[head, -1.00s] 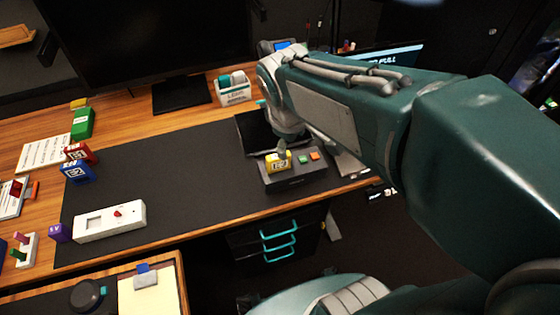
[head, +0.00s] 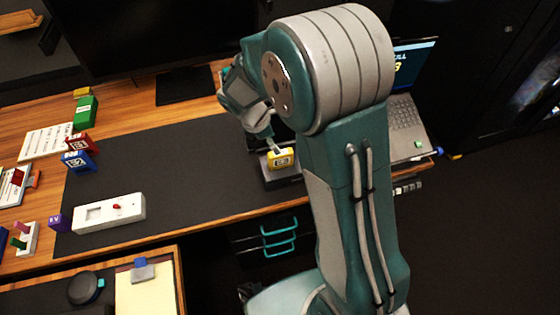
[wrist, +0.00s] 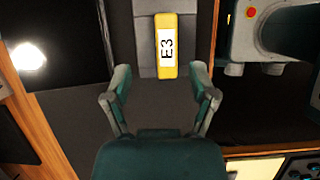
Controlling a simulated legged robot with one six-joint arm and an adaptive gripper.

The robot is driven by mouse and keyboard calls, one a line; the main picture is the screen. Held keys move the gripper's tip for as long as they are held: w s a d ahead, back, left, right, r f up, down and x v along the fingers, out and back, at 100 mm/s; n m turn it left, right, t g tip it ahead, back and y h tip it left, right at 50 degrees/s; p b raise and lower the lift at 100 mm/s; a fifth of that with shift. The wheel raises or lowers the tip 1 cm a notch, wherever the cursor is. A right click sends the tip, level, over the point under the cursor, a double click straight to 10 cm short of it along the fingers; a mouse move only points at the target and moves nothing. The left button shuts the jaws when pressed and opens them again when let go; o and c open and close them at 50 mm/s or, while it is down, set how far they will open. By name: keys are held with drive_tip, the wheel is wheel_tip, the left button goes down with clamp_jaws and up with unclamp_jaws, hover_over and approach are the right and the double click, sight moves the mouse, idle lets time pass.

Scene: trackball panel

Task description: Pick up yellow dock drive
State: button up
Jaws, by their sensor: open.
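The yellow dock drive (head: 281,158) sits on the dark grey dock (head: 280,179) near the right end of the desk mat. In the wrist view the drive (wrist: 167,46) shows a white label reading E3, on a grey block (wrist: 145,48). My gripper (wrist: 160,84) is open and empty, its two fingers spread apart. The drive lies beyond the fingertips, roughly between their lines and a little right of centre. In the head view my gripper is just above and left of the drive, and my arm hides the dock's right side.
A laptop (head: 408,125) stands right of my arm, with a small green piece (head: 418,144) on it. A white panel with a red knob (head: 108,213) lies on the mat (head: 190,165) at left. Red and blue blocks stand farther left. The mat's middle is clear.

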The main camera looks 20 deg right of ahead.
sight(282, 156)
drive_tip(key=x, duration=0.7)
drive_tip(key=shift+s+a+f, duration=0.1)
drive_tip(key=shift+s+f, duration=0.15)
drive_tip(key=shift+s, duration=0.1)
clamp_jaws()
